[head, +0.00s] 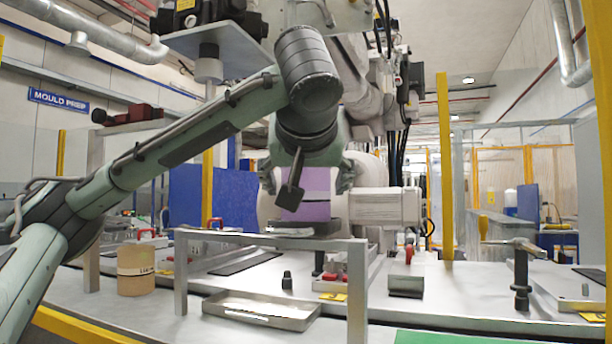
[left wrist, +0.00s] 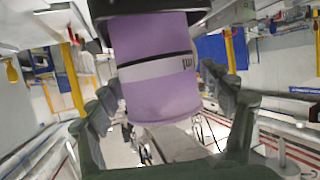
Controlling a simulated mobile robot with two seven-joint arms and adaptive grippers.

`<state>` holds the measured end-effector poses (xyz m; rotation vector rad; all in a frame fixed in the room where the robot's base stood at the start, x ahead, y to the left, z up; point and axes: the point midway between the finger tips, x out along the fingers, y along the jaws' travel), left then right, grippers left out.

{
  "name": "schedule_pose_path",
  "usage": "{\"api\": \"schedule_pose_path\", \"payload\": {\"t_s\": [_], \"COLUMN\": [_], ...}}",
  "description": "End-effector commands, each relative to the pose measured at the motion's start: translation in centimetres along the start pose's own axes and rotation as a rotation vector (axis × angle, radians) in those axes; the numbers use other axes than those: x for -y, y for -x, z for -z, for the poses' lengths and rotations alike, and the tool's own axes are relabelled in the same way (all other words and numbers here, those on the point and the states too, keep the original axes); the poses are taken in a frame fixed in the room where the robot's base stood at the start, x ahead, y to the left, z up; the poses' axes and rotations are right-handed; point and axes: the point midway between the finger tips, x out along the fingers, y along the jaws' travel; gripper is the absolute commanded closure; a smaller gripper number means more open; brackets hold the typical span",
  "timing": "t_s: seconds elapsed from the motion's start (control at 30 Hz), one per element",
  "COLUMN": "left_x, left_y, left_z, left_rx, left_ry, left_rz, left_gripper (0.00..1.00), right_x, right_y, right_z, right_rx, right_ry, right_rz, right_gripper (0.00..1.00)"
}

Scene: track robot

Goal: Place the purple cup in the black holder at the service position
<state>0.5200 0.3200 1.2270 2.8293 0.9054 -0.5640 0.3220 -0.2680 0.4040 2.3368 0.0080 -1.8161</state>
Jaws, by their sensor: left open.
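The purple cup (head: 312,209) has a pale band and stands upright at the dark holder (head: 303,227) on a raised frame in the head view. In the left wrist view the cup (left wrist: 150,45) appears upside down, its base against the dark holder (left wrist: 200,15). My left gripper (head: 306,184) comes from above and is open, with its fingers on both sides of the cup. In the left wrist view gaps show between the cup and the fingers of the gripper (left wrist: 160,90). How deep the cup sits in the holder is hidden. My right gripper is not seen.
A metal frame (head: 268,239) stands in front of the cup. On the bench are a tan canister (head: 135,268), a shallow metal tray (head: 262,308) and a dark block (head: 406,286). A post with a crossbar (head: 521,270) stands at right. A yellow upright (head: 445,165) rises behind.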

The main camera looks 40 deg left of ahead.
Motion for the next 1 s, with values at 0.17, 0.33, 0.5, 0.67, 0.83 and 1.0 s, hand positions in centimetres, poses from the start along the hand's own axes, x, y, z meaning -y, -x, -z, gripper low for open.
{"api": "schedule_pose_path", "payload": {"t_s": [0.17,0.33,0.5,0.67,0.83,1.0], "left_x": [-0.1,0.0,0.0,0.0,0.0,0.0], "left_y": [1.3,4.0,7.2,9.8,11.6,12.1], "left_z": [0.3,0.3,0.2,0.2,0.2,0.2], "left_rx": [-0.006,-0.009,-0.009,-0.007,-0.004,-0.001], "left_ry": [0.0,-0.001,0.002,0.001,0.0,0.0], "left_rz": [-0.003,-0.002,-0.001,0.0,0.001,0.001], "left_gripper": [0.2,0.2,0.2,0.2,0.2,0.2], "right_x": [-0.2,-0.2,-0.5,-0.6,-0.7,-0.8], "right_y": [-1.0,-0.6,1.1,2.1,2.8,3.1], "right_z": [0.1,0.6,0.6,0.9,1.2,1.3], "right_rx": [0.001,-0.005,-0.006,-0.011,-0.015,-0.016], "right_ry": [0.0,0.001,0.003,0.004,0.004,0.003], "right_rz": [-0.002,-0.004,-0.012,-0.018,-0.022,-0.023], "right_gripper": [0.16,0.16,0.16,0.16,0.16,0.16]}}
